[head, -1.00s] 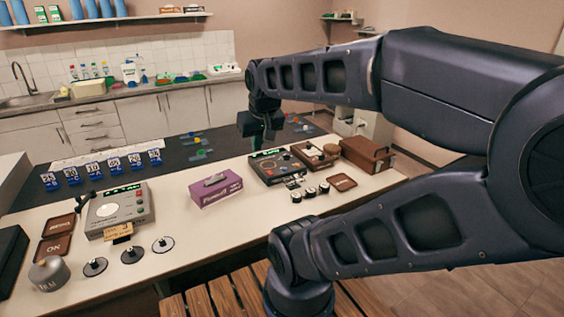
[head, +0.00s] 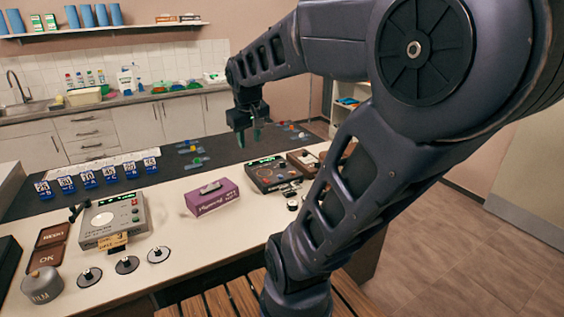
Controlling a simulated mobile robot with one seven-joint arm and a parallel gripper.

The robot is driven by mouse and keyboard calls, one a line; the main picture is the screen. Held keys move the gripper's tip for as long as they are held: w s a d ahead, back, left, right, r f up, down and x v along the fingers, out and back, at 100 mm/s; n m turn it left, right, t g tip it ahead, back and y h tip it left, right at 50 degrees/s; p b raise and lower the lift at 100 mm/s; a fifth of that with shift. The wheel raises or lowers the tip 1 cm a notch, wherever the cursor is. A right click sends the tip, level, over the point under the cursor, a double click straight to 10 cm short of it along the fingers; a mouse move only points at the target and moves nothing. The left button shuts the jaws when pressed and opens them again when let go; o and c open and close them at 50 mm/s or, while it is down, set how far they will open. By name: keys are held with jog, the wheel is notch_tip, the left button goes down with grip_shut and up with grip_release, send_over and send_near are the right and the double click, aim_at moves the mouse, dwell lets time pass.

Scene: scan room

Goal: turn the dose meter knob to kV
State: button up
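A black meter box (head: 273,174) with a lit green display, a red spot and small controls lies on the white counter, right of the middle. A grey device (head: 113,218) with a green display and a round dial stands at the left. I cannot read which is the dose meter, and no kV mark is legible. My gripper (head: 248,138) points down above the counter, behind and a little left of the black box as seen here. Its two fingers look apart with nothing between them. My arm hides part of the counter right of the box.
A purple box (head: 212,197) stands between the two devices. Several blue number cards (head: 88,180) stand on the dark strip at the left. Round black-and-silver discs (head: 127,265) and a film can (head: 42,285) lie near the front edge. A brown case (head: 303,161) sits right of the black box.

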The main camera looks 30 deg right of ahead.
jog(key=w+d+n+g+h, duration=0.1)
jog(key=w+d+n, duration=0.25)
jog(key=w, duration=0.75)
jog(key=n+g+y, duration=0.2)
jog(key=n+g, duration=0.1)
jog(key=n, duration=0.4)
send_over(283, 165)
jog(key=w, duration=0.1)
notch_tip(283, 165, down, 22)
notch_tip(283, 165, down, 11)
jog(key=shift+r, duration=0.2)
grip_shut()
